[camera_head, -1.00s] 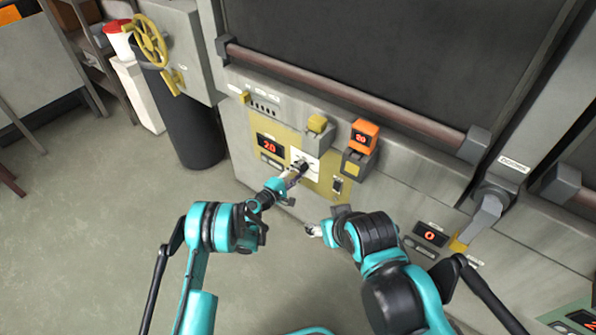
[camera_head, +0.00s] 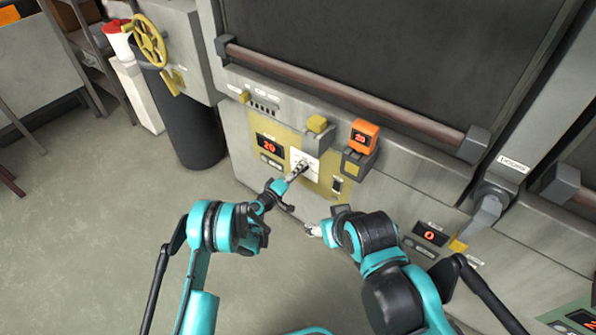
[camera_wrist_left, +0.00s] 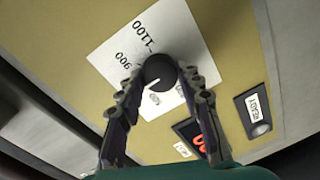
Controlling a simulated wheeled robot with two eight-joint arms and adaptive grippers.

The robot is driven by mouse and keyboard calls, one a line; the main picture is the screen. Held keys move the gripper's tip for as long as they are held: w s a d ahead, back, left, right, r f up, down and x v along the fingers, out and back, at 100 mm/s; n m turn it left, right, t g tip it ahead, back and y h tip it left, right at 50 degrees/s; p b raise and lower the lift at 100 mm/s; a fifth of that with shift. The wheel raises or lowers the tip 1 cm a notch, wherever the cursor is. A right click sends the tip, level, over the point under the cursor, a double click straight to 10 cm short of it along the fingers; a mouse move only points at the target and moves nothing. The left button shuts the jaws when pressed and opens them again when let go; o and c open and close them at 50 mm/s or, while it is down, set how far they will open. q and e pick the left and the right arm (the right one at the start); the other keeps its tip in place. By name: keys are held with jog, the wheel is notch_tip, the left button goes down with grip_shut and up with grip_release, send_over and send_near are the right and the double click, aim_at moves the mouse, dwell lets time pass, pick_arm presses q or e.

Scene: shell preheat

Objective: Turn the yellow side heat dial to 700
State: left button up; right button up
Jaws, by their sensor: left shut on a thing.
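The black round heat dial (camera_wrist_left: 159,72) sits on a white scale card on the yellow panel (camera_head: 322,184). In the left wrist view, the card reads 900 and 1100, upside down; the fingers hide other marks. A white line on the dial points toward the lower part of that view. My left gripper (camera_wrist_left: 160,88) is shut on the dial, one finger on each side. In the head view, my left gripper (camera_head: 300,172) reaches the card and mostly covers the dial. My right gripper (camera_head: 313,230) hangs apart from the panel, its jaws too small to read.
A red display (camera_head: 270,143) is left of the card. A yellow button box (camera_head: 317,125) and an orange display box (camera_head: 364,136) stick out above and to the right. A long handle bar (camera_head: 340,95) crosses the furnace front. Open floor lies left.

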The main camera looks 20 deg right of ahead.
dwell(0.4)
pick_arm(q)
jog(key=o, duration=1.2)
jog(key=shift+c, duration=0.2)
jog(key=shift+s+r, duration=0.1)
jog(key=shift+r, duration=4.95)
